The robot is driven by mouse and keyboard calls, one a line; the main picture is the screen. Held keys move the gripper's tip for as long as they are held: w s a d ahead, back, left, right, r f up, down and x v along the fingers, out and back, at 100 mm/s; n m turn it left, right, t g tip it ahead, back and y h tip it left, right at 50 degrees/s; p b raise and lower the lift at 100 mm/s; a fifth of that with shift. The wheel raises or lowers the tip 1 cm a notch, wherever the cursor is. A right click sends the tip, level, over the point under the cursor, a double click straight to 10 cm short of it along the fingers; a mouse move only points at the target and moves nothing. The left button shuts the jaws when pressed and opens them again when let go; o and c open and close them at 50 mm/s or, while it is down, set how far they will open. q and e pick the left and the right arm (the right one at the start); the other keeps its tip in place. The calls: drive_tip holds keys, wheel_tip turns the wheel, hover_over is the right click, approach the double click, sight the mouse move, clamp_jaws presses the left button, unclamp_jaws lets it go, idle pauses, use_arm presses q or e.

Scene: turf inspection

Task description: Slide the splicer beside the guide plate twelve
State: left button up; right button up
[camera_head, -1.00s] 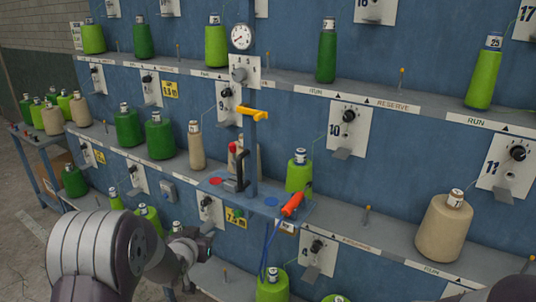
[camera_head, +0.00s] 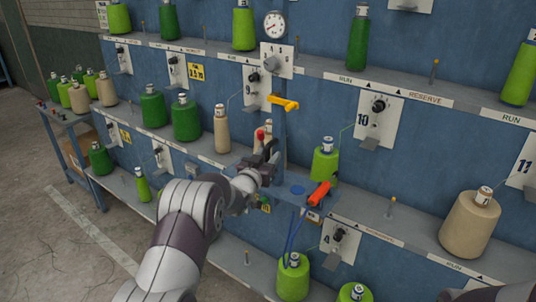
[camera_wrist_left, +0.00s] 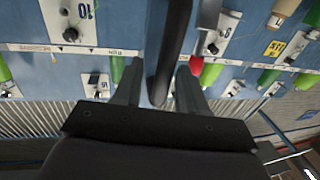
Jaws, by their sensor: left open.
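What appears to be the splicer is a carriage with a blue post (camera_head: 278,118), a small blue shelf and an orange tool (camera_head: 319,194) on a blue hose. Its black upright handle (camera_wrist_left: 172,50) shows in the left wrist view between the fingers of my left gripper (camera_wrist_left: 158,72). In the head view my left gripper (camera_head: 267,160) is at the handle, open, partly covering it. I cannot tell whether a finger touches it. Plate ten (camera_head: 378,122) and plate eleven (camera_head: 522,172) lie to the right. I cannot make out a plate twelve.
A blue rack carries green and beige yarn cones, such as a beige cone (camera_head: 470,222) at the lower right. A side table (camera_head: 58,112) with cones stands at the left. The concrete floor (camera_head: 60,215) has free room.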

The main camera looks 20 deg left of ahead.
use_arm(q)
drive_tip(key=shift+w+a+f, duration=0.15)
drive_tip(key=shift+w+f, duration=0.05)
drive_tip(key=shift+w, duration=0.1)
clamp_jaws()
drive_tip(key=shift+s, duration=0.1)
